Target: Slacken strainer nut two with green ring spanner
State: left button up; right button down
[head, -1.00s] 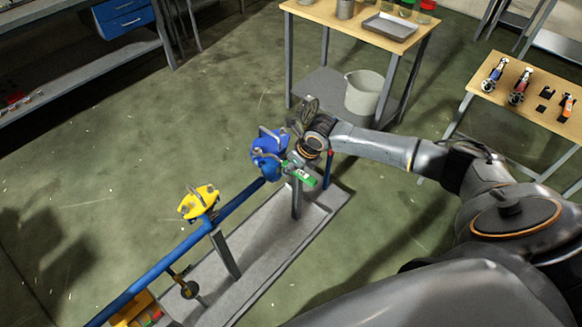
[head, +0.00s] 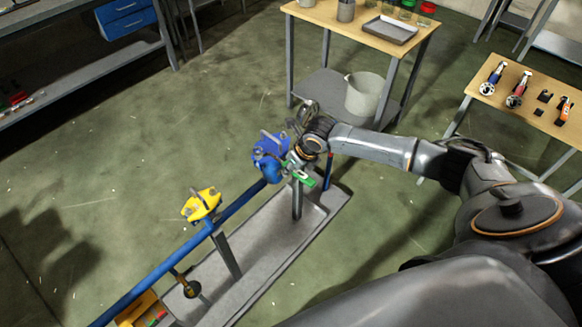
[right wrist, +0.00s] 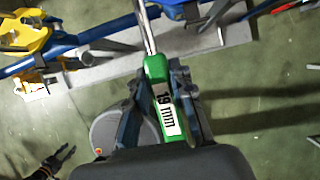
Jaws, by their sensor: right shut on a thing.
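The green ring spanner (head: 304,179), marked 19 mm, is in my right gripper (right wrist: 160,108), which is shut on its green handle (right wrist: 155,68). Its metal shaft runs up out of the right wrist view, so its ring end is hidden there. In the head view my right gripper (head: 303,158) is beside the blue strainer (head: 268,158) on the pipe. I cannot tell whether the ring is around a nut. A yellow strainer (head: 202,205) sits further left along the pipe. A small dark gripper with fingers apart, apparently my left (right wrist: 56,163), shows low in the right wrist view.
The blue pipe (head: 150,275) runs above a grey base (head: 262,245) on posts. A wooden table (head: 345,20) with a tray (head: 389,30) stands behind, a bucket (head: 364,93) on its lower shelf. A tool table (head: 530,95) is at the right. The left floor is clear.

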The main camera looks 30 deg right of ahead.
jog(key=shift+r+p, duration=2.7)
jog(key=shift+r, duration=0.55)
pick_arm(q)
notch_tip(320, 180, up, 6)
jog(key=shift+f, duration=0.2)
pick_arm(e)
jog(key=shift+f, duration=0.1)
